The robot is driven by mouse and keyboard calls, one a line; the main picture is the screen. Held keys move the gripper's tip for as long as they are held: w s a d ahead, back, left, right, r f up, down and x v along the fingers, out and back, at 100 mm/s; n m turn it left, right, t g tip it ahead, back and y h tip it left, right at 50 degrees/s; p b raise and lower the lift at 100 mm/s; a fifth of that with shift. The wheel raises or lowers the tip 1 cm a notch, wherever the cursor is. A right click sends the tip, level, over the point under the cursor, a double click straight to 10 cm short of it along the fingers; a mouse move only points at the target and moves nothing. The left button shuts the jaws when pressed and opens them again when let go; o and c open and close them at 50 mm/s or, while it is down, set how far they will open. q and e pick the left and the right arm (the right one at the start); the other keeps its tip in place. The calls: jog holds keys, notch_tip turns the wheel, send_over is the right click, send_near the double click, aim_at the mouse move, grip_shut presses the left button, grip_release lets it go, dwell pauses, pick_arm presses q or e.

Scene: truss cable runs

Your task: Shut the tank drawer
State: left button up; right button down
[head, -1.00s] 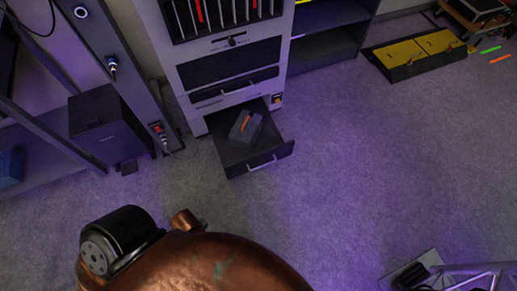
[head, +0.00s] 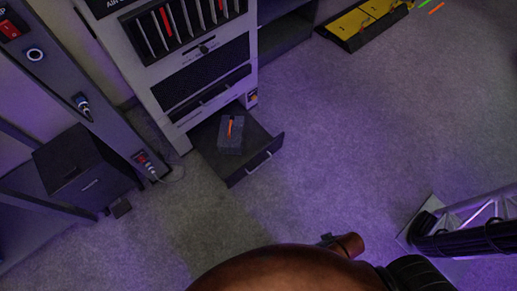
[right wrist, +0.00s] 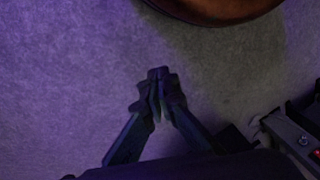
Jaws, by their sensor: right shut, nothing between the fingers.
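The tank drawer (head: 255,163) stands pulled out at the foot of the tall grey cabinet (head: 150,75), in the middle of the head view. It has a dark front with a pale bar handle. A small grey box (head: 229,145) with an orange mark lies inside it. My right gripper (right wrist: 158,80) shows in the right wrist view, shut and empty over bare carpet, with the drawer out of that view. Neither gripper shows in the head view.
A black box (head: 85,170) and a post with sockets (head: 75,95) stand left of the cabinet. A truss (head: 480,225) stands on a plate at the right. Carpet right of the drawer is clear.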

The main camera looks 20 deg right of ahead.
jog(key=w+a+f+m+t+y+b, duration=0.1)
jog(key=w+a+f+t+y, duration=0.1)
jog(key=w, duration=0.4)
jog(key=w+a+f+m+t+y+b, duration=0.1)
jog(key=w+a+f, duration=0.1)
jog(key=w, duration=0.3)
jog(key=m+t+b, duration=0.4)
jog(key=m+t, duration=0.5)
jog(key=m, duration=0.3)
send_near(269, 146)
jog(key=p+x, duration=0.1)
jog(key=x, duration=0.4)
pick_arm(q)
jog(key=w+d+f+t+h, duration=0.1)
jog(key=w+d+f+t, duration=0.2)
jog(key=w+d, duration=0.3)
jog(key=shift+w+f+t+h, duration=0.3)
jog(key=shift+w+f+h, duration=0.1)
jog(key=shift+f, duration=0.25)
pick_arm(e)
jog(key=shift+w+a, duration=0.3)
jog(key=shift+w, duration=0.35)
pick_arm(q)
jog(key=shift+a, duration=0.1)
pick_arm(e)
jog(key=shift+w, duration=0.1)
